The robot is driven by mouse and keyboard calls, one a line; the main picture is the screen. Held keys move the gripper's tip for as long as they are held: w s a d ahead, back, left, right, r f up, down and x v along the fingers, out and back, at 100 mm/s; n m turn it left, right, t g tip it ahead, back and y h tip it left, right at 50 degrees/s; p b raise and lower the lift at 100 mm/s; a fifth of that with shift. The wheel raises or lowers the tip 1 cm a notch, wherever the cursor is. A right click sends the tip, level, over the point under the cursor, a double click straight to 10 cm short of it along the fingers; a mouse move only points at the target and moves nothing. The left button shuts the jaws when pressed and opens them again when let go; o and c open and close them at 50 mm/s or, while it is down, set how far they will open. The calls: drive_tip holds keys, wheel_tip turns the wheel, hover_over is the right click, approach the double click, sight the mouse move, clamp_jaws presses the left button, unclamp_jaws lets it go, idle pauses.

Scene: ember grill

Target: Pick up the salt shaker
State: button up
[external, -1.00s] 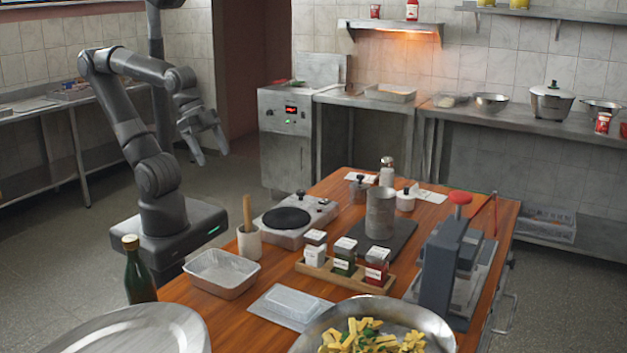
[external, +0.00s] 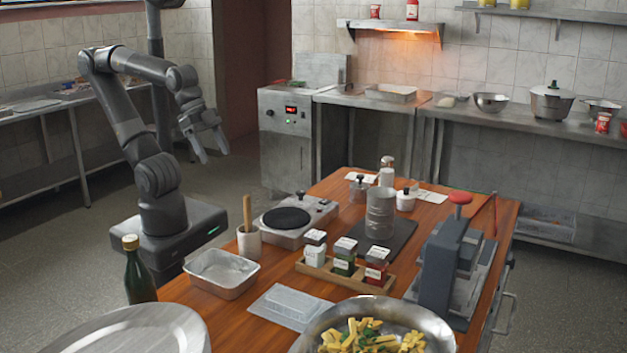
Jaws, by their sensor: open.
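A shaker with a pale body and a metal cap (external: 387,172) stands upright at the far end of the wooden table; it looks like the salt shaker, but its label is too small to read. My gripper (external: 214,154) is open and empty. It hangs over the floor left of the table, well apart from the shaker and the jars, with its fingers pointing down.
On the table (external: 215,308), a hot plate (external: 293,222), a mortar with pestle (external: 249,242) and a metal pan (external: 222,272) line the left side. A metal cylinder (external: 380,215) stands in front of the shaker. A grey press (external: 445,265) with a red knob stands at right.

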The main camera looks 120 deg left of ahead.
drive_tip(key=w+a+r+n, duration=0.2)
drive_tip(key=w+a+n, duration=0.1)
drive_tip(key=w+n, duration=0.25)
drive_tip(key=w+a+r+n, duration=0.3)
drive_tip(key=w+n, duration=0.2)
drive_tip(key=w, duration=0.1)
drive_tip(key=n+g, duration=0.1)
drive_tip(key=n, duration=2.5)
hover_over(389, 169)
drive_tip(key=s+a, duration=0.1)
drive_tip(key=s, duration=0.4)
wheel_tip(389, 169, down, 9)
drive_tip(key=x, duration=0.4)
drive_tip(key=shift+w+a+f, duration=0.1)
drive_tip(key=shift+f, duration=0.1)
drive_tip(key=x, duration=0.6)
drive_tip(key=shift+w+a+r, duration=0.15)
drive_tip(key=shift+w+a, duration=0.05)
drive_tip(key=shift+a, duration=0.15)
drive_tip(key=c, duration=1.2)
